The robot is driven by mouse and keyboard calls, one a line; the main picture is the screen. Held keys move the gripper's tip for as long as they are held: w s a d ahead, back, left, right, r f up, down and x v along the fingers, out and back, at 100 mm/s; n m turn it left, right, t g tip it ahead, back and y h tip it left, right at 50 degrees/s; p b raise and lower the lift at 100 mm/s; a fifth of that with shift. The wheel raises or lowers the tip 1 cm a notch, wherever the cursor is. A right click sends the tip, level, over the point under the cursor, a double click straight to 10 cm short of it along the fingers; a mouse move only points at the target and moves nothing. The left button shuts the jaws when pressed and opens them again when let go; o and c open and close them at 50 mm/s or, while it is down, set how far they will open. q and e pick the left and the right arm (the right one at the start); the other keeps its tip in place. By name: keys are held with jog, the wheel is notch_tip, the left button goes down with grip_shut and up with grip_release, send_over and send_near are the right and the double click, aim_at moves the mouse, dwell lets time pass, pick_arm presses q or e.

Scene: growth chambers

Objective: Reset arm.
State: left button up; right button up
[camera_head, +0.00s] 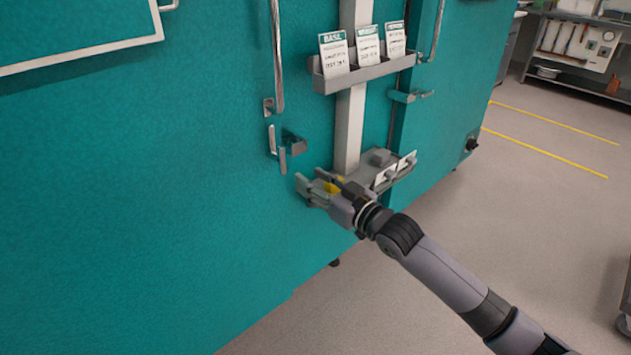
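My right gripper (312,184) is in front of the teal growth chamber, low on its front, at the left end of a small grey lower shelf (378,186). Its fingers are spread apart. A small yellow thing (332,187) shows between the fingers; I cannot tell whether it touches them. My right arm reaches in from the lower right. My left gripper is not in view.
The teal chamber front (150,190) fills the left. A grey rack (364,72) with three cards is on a pale post (349,130). Metal handles (277,60) and latches stick out nearby. Open floor (540,190) lies to the right.

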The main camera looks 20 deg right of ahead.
dwell(0.5)
